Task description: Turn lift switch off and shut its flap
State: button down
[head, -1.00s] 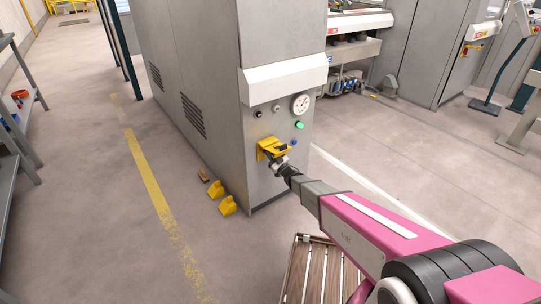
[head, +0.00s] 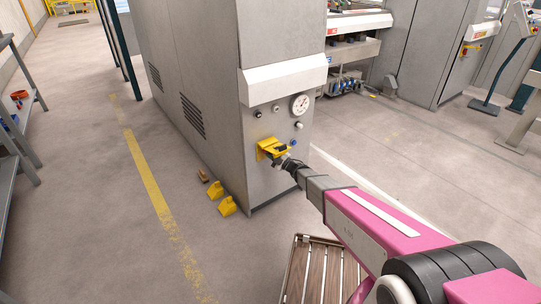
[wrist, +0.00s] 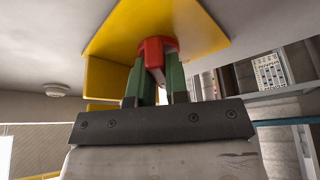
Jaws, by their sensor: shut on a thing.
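The lift switch shows in the wrist view as a red knob (wrist: 152,50) beneath a yellow flap (wrist: 190,25). In the head view the yellow flap (head: 268,146) stands out from the front of the grey cabinet, raised over the switch. My gripper (head: 283,158) reaches in under the flap from the right. In the wrist view its green-padded fingers (wrist: 155,77) are closed on the red knob, one on each side. The knob is hidden in the head view behind the flap and my gripper.
The grey cabinet (head: 222,75) carries a round gauge (head: 299,104) and several small buttons above the flap. Two yellow chocks (head: 227,205) lie on the floor by its base. A slatted wooden platform (head: 320,270) lies below my arm.

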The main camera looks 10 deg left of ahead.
jog(key=shift+n+g, duration=0.3)
jog(key=shift+n, duration=0.4)
jog(key=c, duration=1.1)
grip_release()
jog(key=shift+d, duration=0.15)
jog(key=v, duration=1)
jog(key=shift+s+d, duration=0.15)
jog(key=shift+d, duration=0.1)
